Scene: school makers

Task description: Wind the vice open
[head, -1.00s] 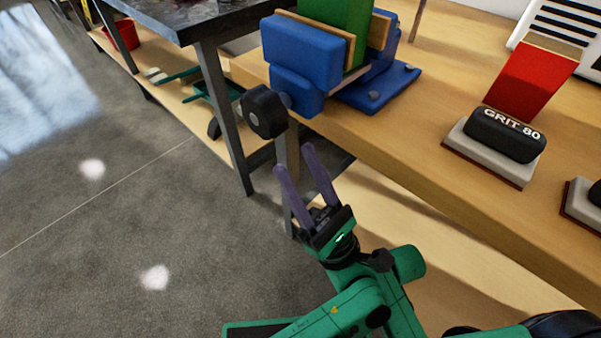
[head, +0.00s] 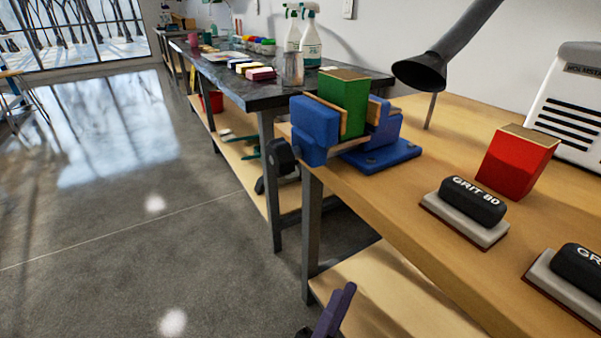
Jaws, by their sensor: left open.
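The blue vice (head: 318,128) is mounted at the front edge of the wooden bench. A green block (head: 343,98) stands upright between its wooden-lined jaws. The black round knob (head: 281,156) of the vice sticks out at the front, over the bench's edge. My left gripper (head: 340,305) is at the bottom edge of the head view, below and in front of the vice and apart from it. Its purple fingers show only in part; it is open with nothing seen between them. My right gripper is out of view.
A red block (head: 516,162) and sanding blocks marked GRIT 80 (head: 473,203) lie on the bench (head: 400,195). A dark table (head: 255,92) with spray bottles stands beyond.

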